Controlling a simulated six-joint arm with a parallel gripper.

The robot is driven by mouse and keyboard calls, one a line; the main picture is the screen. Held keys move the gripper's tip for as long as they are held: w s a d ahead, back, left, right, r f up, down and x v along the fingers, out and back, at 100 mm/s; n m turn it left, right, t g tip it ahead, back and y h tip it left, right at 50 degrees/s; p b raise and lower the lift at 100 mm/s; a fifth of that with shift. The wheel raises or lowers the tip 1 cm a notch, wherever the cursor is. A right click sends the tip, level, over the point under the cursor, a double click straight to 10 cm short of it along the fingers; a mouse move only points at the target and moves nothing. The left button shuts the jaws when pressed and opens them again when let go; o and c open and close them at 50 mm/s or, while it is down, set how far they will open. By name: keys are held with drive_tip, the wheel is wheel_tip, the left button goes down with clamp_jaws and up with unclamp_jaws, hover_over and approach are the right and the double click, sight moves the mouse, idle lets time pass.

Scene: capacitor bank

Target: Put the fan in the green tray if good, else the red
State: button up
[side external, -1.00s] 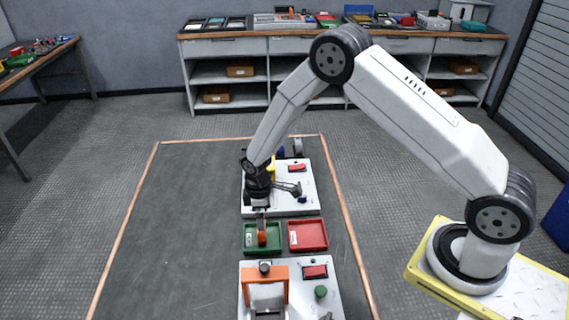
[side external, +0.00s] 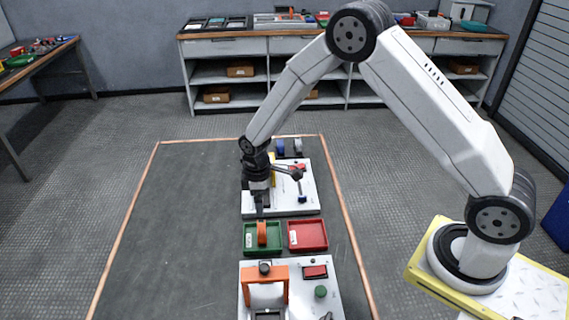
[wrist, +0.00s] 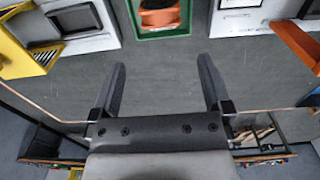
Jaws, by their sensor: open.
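The fan is the orange part (side external: 262,233) in the green tray (side external: 250,246), standing up inside it in the side view. In the wrist view the orange fan (wrist: 159,14) lies within the green tray (wrist: 165,34) at the top edge, partly cut off. The red tray (side external: 307,235) sits just right of the green tray and looks empty. My gripper (side external: 262,211) is above and behind the green tray, apart from the fan. In the wrist view my gripper (wrist: 162,75) has its fingers spread with nothing between them.
A white panel with an orange frame (side external: 265,273) stands in front of the trays. Another white panel (side external: 310,192) with a dark lever lies behind them. The dark mat (side external: 175,230) to the left is clear.

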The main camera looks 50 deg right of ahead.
drive_tip(key=s+d+r+m+t, duration=0.1)
drive_tip(key=s+r+m, duration=0.3)
drive_tip(key=s, duration=0.5)
drive_tip(key=s+d+r+m+t, duration=0.1)
drive_tip(key=s+d+r+m, duration=0.1)
drive_tip(key=s+r+m, duration=0.3)
drive_tip(key=shift+s+d+r+t, duration=0.3)
drive_tip(key=shift+s+d+r, duration=0.05)
drive_tip(key=shift+s+r, duration=1.8)
